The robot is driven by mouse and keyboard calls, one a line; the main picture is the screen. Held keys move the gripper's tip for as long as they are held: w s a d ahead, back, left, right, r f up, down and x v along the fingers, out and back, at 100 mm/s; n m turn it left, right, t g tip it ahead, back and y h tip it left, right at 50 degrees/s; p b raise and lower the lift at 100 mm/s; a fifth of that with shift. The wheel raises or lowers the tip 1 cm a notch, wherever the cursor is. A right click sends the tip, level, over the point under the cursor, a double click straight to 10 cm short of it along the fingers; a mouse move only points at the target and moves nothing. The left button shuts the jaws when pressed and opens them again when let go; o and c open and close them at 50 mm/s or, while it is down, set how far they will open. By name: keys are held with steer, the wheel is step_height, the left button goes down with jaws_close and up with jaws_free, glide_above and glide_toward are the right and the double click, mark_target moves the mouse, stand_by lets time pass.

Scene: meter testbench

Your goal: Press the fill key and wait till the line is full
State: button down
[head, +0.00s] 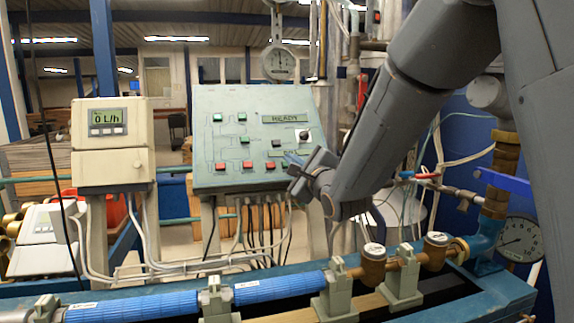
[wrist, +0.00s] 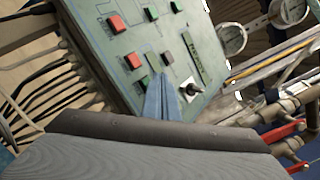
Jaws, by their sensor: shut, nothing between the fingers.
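The sloped green control panel (head: 232,130) stands at the middle of the head view. It carries red and green keys, a dark key, a black knob (head: 303,134) and a display strip (head: 284,119) that seems to read READY. In the wrist view the panel (wrist: 112,62) is seen tilted. My gripper (head: 290,160) is shut and empty, its blue fingertips at the panel's lower right. In the wrist view the fingertips (wrist: 161,82) cover part of the panel beside a green key. I cannot read which key is fill, nor tell whether the tips touch one.
A white meter box (head: 112,140) left of the panel shows 0 L/h. A pipe line with blue tubes (head: 145,305) and brass fittings (head: 373,268) runs along the bench in front. A round gauge (head: 519,240) is at right. Red-handled valves (head: 420,175) are right of my gripper.

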stand_by(0.7)
steer(key=shift+w+a+f, duration=0.1)
steer(key=shift+w+f, duration=0.2)
steer(key=shift+w+a+f+b, duration=0.1)
steer(key=shift+w+f+b, duration=0.15)
steer(key=shift+b, duration=0.25)
stand_by(0.5)
stand_by(0.3)
steer(key=shift+s+d+r+p, duration=0.2)
steer(key=shift+s+r+p, duration=0.3)
steer(key=shift+s+r, duration=0.05)
steer(key=shift+s+r, duration=0.1)
steer(key=s+r+p, duration=0.1)
steer(key=s+d+r+p, duration=0.1)
steer(key=s+r+p, duration=0.1)
steer(key=shift+s, duration=0.2)
stand_by(0.4)
stand_by(2.4)
